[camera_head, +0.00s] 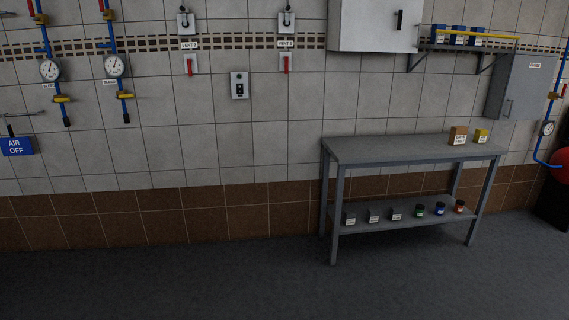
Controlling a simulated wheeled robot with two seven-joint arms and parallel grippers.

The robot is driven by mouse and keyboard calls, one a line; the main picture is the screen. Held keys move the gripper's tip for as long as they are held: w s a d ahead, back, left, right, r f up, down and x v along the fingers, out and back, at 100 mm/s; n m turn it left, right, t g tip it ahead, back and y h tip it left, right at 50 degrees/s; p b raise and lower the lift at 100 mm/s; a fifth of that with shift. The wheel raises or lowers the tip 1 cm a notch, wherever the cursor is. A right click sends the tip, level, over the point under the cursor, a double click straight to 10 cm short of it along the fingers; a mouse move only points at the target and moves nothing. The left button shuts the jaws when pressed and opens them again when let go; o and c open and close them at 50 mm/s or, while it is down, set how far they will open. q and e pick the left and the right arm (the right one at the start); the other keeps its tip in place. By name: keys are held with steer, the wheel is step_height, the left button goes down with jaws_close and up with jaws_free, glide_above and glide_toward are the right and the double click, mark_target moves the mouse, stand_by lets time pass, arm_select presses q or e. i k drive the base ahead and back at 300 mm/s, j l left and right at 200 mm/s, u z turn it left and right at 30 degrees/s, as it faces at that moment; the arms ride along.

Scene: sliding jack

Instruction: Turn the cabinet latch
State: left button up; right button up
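A white wall cabinet (372,22) hangs at the top of the picture, right of the middle, and its upper part is cut off by the frame. A dark upright latch handle (399,20) sits near the right side of its front. A grey cabinet (520,88) with a small label hangs further right, with a thin upright handle (508,107) at its lower left. Both cabinets look shut. Neither of my grippers shows in the head view.
A grey metal table (405,149) stands below the white cabinet, with small boxes on top and several containers on its lower shelf. A wall shelf (462,47) with blue bins lies between the cabinets. Floor (170,285) at the left is clear.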

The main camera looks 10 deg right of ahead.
mark_target(399, 12)
steer(key=i+l+z, duration=0.1)
steer(key=i+z, duration=0.3)
steer(key=i, duration=0.25)
steer(key=i+z, duration=0.35)
steer(key=i, duration=0.25)
steer(key=i+j+z, duration=0.4)
steer(key=i, duration=0.2)
steer(key=l, duration=0.1)
